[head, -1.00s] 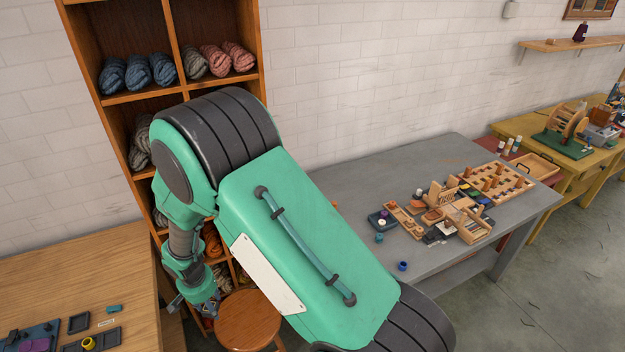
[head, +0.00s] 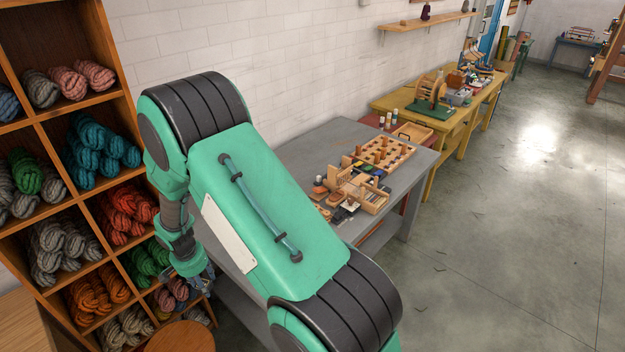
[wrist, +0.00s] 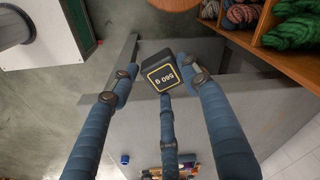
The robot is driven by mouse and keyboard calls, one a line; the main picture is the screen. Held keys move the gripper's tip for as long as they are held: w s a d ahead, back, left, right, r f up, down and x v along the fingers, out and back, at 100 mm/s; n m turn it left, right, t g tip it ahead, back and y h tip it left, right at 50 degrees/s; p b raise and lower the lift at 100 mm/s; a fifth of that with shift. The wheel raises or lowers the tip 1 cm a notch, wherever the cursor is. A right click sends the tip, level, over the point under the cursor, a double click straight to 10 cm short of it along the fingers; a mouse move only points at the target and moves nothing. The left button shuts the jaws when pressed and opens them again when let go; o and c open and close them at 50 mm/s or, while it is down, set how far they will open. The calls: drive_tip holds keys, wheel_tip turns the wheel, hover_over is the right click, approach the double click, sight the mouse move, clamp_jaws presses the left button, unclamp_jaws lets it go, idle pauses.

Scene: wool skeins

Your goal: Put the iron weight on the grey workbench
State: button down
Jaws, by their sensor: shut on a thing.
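The iron weight (wrist: 160,76) is a dark block with a yellow-bordered label reading "560 g" in the wrist view. The blue-wrapped fingers of my gripper (wrist: 158,82) are shut around it. In the head view my gripper (head: 192,272) hangs low at the left, in front of the yarn shelf, and the weight is too small to make out there. The grey workbench (head: 318,148) stands right of my arm, partly hidden by it. The bench top also shows in the wrist view (wrist: 130,130), beneath the fingers.
Wooden trays and pegboards (head: 385,152) crowd the right part of the bench. A yarn shelf (head: 45,125) stands at the left, with a round stool (head: 180,338) before it. A yellow table (head: 455,115) is beyond the bench. Open floor (head: 500,240) lies at the right.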

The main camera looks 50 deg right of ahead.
drive_tip(key=s+d+m, duration=0.2)
drive_tip(key=s+d, duration=0.1)
drive_tip(key=d, duration=0.9)
drive_tip(key=s+d+m+b, duration=0.1)
drive_tip(key=s+d+m, duration=0.2)
drive_tip(key=d, duration=1)
drive_tip(key=shift+s+m+g+b, duration=0.2)
drive_tip(key=shift+m+g+b, duration=0.1)
drive_tip(key=shift+w, duration=0.15)
drive_tip(key=w+d, duration=0.2)
drive_tip(key=w, duration=0.2)
drive_tip(key=w+d+f+b, duration=0.1)
drive_tip(key=w+d, duration=0.1)
drive_tip(key=w, duration=0.3)
drive_tip(key=w+d+b, duration=0.1)
drive_tip(key=w+d, duration=0.1)
drive_tip(key=w, duration=0.3)
drive_tip(key=shift+w+d+f, duration=0.15)
drive_tip(key=shift+d, duration=0.15)
drive_tip(key=shift+f+b, duration=0.55)
drive_tip(key=shift+f, duration=1.2)
drive_tip(key=shift+f, duration=0.15)
